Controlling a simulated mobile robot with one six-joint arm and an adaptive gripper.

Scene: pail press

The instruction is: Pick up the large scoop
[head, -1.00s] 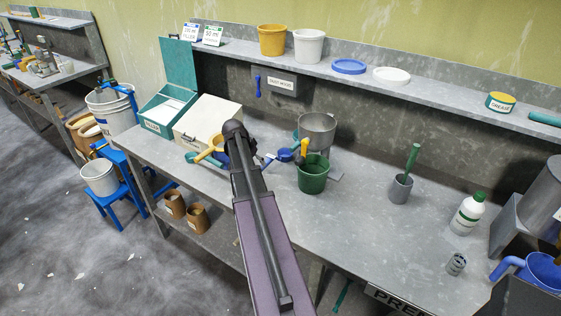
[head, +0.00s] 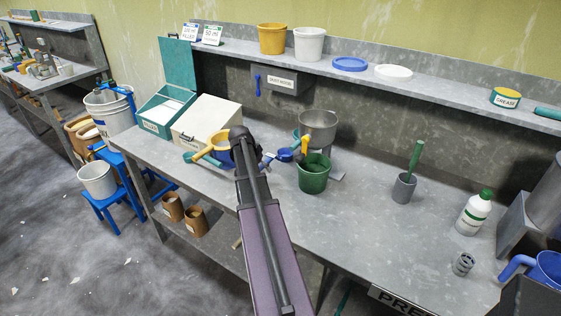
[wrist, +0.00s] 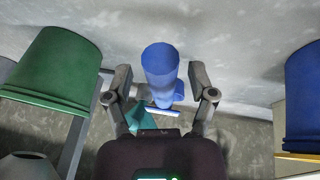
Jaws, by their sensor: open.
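A blue scoop (head: 285,155) lies on the bench left of the green pail (head: 313,175). In the wrist view the blue scoop (wrist: 161,65) shows between my two fingers, with space on both sides. My gripper (wrist: 160,97) is open and empty. In the head view my arm hides most of the gripper, just left of the blue scoop. A yellow scoop-like piece (head: 206,151) lies by a blue container further left. I cannot tell from size alone which is the large scoop.
The green pail also stands close to my gripper in the wrist view (wrist: 52,72), and a blue container (wrist: 303,95) is on the other side. A cream box (head: 207,120) is to the left.

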